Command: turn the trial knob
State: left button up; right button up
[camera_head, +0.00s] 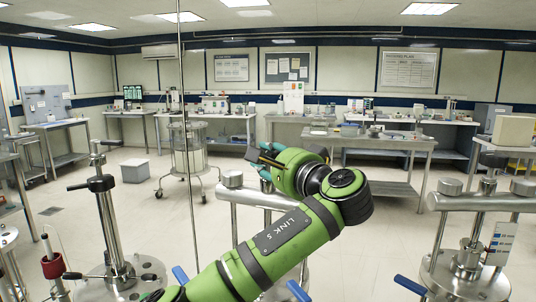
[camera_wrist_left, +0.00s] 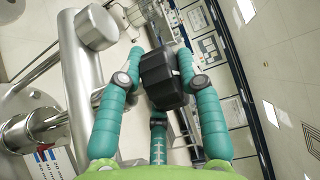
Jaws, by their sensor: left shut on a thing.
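My left gripper (camera_head: 266,163) is at the end of the green arm, in the middle of the head view. In the left wrist view its teal fingers (camera_wrist_left: 161,76) are shut on a black, faceted, knob-like piece (camera_wrist_left: 165,82). This dark piece (camera_head: 259,156) shows only in part in the head view, at the fingertips. The frames do not show what it is fixed to, or whether it is the trial knob. My right gripper is in neither view.
A metal column with a black clamp (camera_head: 102,184) stands at left. A steel crossbar assembly (camera_head: 480,202) stands at right, with a printed tag (camera_head: 501,243). Another steel crossbar (camera_head: 240,196) is partly behind my arm. Blue handles (camera_head: 411,285) are low in front. Lab benches line the back.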

pick_arm(q)
jog(key=shift+n+y, duration=0.3)
jog(key=shift+y, duration=0.1)
jog(key=o, duration=1.1)
jog(key=shift+o, duration=0.2)
jog(key=shift+d, duration=0.1)
jog(key=v, duration=0.7)
jog(key=shift+s, duration=0.15)
jog(key=shift+d, duration=0.1)
